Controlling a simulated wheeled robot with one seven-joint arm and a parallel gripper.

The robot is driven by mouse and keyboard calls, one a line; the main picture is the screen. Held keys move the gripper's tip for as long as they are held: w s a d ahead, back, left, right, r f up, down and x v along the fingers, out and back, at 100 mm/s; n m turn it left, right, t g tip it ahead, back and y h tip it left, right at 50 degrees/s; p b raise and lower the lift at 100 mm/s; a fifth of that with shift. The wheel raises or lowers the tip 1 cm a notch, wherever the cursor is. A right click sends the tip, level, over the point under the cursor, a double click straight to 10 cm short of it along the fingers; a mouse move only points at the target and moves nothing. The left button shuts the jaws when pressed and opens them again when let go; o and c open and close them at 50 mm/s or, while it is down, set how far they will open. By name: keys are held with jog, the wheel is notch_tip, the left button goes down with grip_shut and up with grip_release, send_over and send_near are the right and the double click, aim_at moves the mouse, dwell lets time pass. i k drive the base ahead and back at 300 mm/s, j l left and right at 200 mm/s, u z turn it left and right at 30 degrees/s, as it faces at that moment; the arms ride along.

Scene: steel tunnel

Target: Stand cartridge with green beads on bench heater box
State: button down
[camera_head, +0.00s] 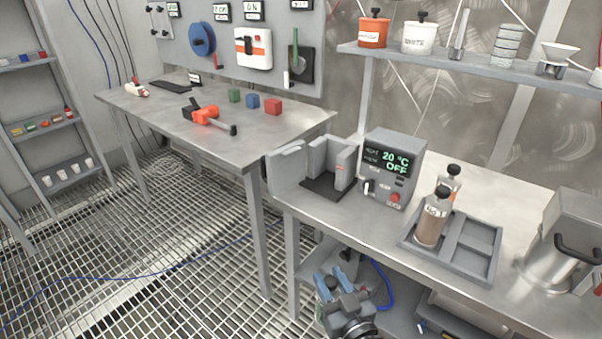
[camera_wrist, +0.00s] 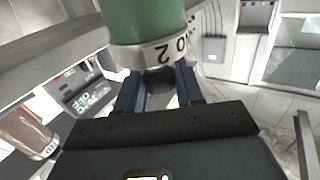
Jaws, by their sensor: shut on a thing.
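The cartridge has a white collar marked "NO 2", upside down in this picture. Its far end is cut off by the frame. The bench heater box (camera_head: 393,165) is grey, with a display reading 20 °C and OFF. Its top is bare. It also shows upside down at the left of the wrist view (camera_wrist: 85,92).
A grey walled stand (camera_head: 288,170) is left of the heater box. To the right, a grey tray (camera_head: 473,243) bears a brown-filled cartridge (camera_head: 431,222), with another cartridge (camera_head: 450,180) behind. A steel vessel (camera_head: 552,255) stands at far right. A wall shelf (camera_head: 470,62) hangs above.

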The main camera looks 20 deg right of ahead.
aim_at(329, 179)
jog(key=i+j+u, duration=0.1)
jog(key=i+u, duration=0.5)
jog(key=u, duration=0.2)
jog(key=i+u, duration=0.5)
jog(key=i+j+z, duration=0.45)
jog(key=z, duration=0.25)
jog(key=j+z, duration=0.35)
jog(key=i+j+z, duration=0.1)
jog(key=z, duration=0.25)
